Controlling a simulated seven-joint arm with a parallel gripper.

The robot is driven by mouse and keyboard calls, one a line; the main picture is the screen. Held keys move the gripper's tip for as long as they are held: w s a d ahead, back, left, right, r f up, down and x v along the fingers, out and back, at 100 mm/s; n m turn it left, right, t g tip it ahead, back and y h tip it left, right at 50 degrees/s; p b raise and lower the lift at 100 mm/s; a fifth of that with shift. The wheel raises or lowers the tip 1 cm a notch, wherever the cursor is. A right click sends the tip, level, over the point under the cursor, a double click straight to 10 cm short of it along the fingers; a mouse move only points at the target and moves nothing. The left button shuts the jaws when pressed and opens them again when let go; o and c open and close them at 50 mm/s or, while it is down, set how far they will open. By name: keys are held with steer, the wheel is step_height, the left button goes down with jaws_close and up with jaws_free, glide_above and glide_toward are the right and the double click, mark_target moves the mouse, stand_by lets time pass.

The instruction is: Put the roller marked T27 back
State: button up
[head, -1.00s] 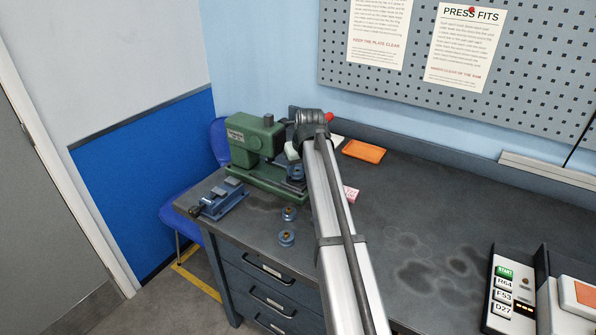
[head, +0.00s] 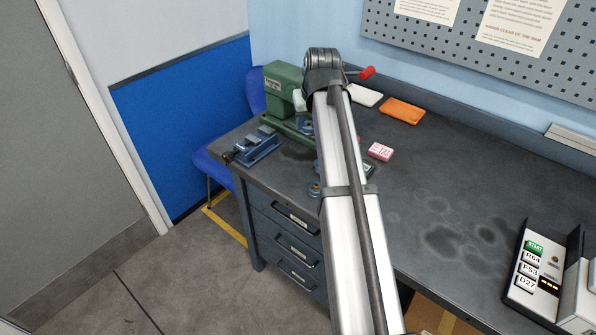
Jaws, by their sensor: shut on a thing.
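My arm rises through the middle of the head view and hides my gripper, so its fingers and anything in them cannot be seen. One blue roller (head: 314,189) with a brass-coloured centre stands on the bench at the left edge of my arm, partly covered by it. No T27 mark is readable on it. The green press (head: 283,82) stands at the back left of the bench, its right part hidden behind my arm. A blue part (head: 306,127) shows on its base beside my arm. A lever with a red grip (head: 367,72) sticks out to the right behind my arm.
A blue vise (head: 255,147) sits at the bench's left end. An orange tray (head: 402,111), a white block (head: 366,96) and a pink block (head: 380,151) lie right of my arm. A control box (head: 537,268) stands at the right. The bench middle (head: 460,190) is clear.

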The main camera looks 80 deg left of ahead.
steer(key=s+d+f, duration=0.2)
steer(key=s+d, duration=0.2)
steer(key=d, duration=0.1)
steer(key=shift+d+f, duration=0.1)
steer(key=shift+f, duration=4.7)
steer(key=shift+f, duration=0.1)
steer(key=o, duration=1.2)
steer(key=v, duration=1.2)
